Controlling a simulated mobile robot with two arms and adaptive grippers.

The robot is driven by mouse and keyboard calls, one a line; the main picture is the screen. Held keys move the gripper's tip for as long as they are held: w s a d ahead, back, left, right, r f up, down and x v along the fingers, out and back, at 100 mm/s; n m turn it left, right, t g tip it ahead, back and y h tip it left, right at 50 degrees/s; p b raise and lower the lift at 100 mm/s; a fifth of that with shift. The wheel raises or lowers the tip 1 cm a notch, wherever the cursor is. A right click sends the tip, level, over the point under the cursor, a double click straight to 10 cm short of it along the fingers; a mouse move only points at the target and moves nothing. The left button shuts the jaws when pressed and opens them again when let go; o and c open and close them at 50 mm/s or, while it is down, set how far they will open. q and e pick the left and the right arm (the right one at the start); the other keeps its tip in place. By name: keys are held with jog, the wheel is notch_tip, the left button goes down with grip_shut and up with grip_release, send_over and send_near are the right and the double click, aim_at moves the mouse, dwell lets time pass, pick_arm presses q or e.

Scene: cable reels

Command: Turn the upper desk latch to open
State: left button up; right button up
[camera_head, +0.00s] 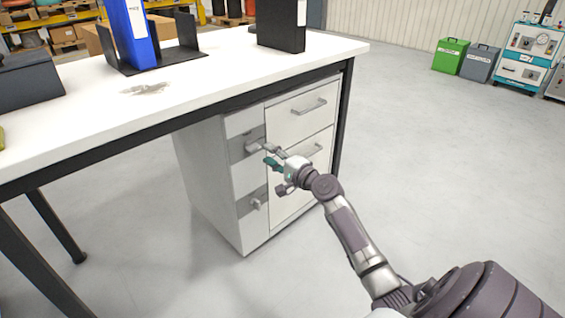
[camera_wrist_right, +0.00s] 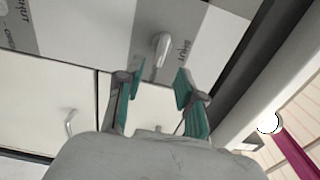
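The upper desk latch (camera_head: 251,147) is a small grey handle on a grey plate, high on the drawer cabinet (camera_head: 217,175) under the desk. In the right wrist view the latch handle (camera_wrist_right: 161,48) lies beside a "SHUT" label. My right gripper (camera_head: 271,156) is at the upper latch in the head view. In the wrist view its teal fingers (camera_wrist_right: 153,88) are spread, with the handle just beyond and between the tips; I cannot tell whether they touch it. The lower latch (camera_head: 257,203) is below on the cabinet. My left gripper is not in view.
The white desk top (camera_head: 225,75) overhangs the cabinet. Two drawers with bar handles, an upper one (camera_head: 310,107) and a lower one (camera_head: 305,153), sit right of the latches. Black desk legs stand at either side.

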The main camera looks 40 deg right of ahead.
jog(key=s, duration=0.6)
jog(key=shift+d, duration=0.2)
jog(key=shift+a, duration=0.1)
